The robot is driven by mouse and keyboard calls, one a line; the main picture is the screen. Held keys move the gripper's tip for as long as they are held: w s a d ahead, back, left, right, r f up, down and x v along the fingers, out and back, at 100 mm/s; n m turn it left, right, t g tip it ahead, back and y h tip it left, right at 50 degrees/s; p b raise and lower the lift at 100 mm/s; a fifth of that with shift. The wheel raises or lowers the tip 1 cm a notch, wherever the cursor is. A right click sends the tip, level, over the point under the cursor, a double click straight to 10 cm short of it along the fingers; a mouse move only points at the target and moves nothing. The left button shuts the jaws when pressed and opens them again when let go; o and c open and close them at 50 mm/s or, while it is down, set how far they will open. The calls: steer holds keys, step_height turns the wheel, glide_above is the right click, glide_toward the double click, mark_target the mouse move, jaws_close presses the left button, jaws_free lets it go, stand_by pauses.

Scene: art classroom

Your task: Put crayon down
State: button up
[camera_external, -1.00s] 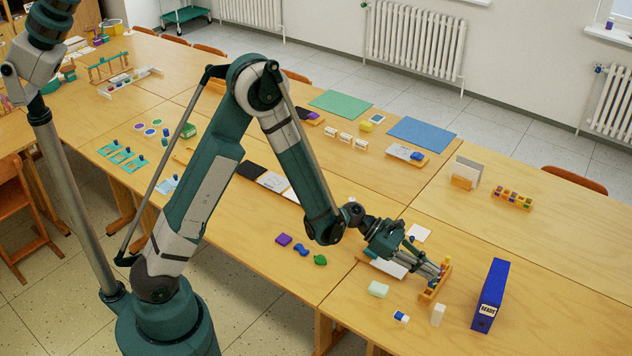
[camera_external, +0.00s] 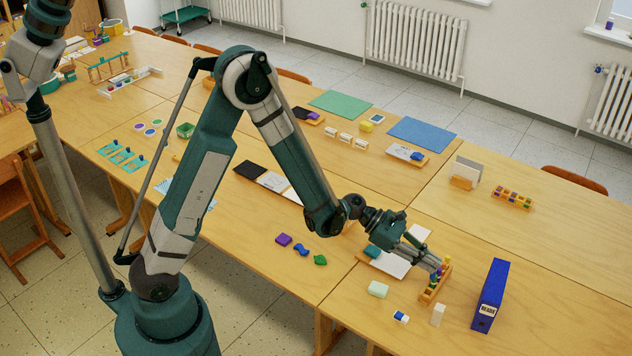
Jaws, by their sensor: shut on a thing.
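My gripper (camera_external: 435,264) is at the right of the near table, with its fingers pointing right and down over a small wooden rack (camera_external: 428,295). It is shut on a crayon, which the fingers mostly hide. A small purple-blue bit at the fingertips may be the crayon (camera_external: 437,272). The rack holds small coloured pieces, with a yellow one at its far end. I cannot tell whether the held crayon touches the rack.
A blue binder (camera_external: 490,296) stands upright right of the rack. A white block (camera_external: 437,315), a blue-and-white eraser (camera_external: 401,317) and a pale green block (camera_external: 378,289) lie in front. A white sheet (camera_external: 392,264) lies under my wrist.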

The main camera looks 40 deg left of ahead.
steer(key=shift+d, duration=0.1)
steer(key=w+d+r+p, duration=0.2)
steer(key=w+d+r, duration=0.1)
steer(key=d+r, duration=0.4)
steer(key=w+d+r+p, duration=0.1)
steer(key=w+d+r, duration=0.3)
steer(key=d+r, duration=0.4)
steer(key=d, duration=0.5)
steer(key=shift+w+r+p, duration=0.15)
steer(key=shift+w+p, duration=0.05)
steer(key=shift+p, duration=0.15)
glide_above(497, 278)
step_height(497, 278, down, 6)
steer(key=shift+b, duration=0.45)
steer(key=shift+f, duration=0.25)
steer(key=shift+f+b, duration=0.3)
steer(key=shift+f, duration=1.45)
steer(key=shift+f, duration=0.15)
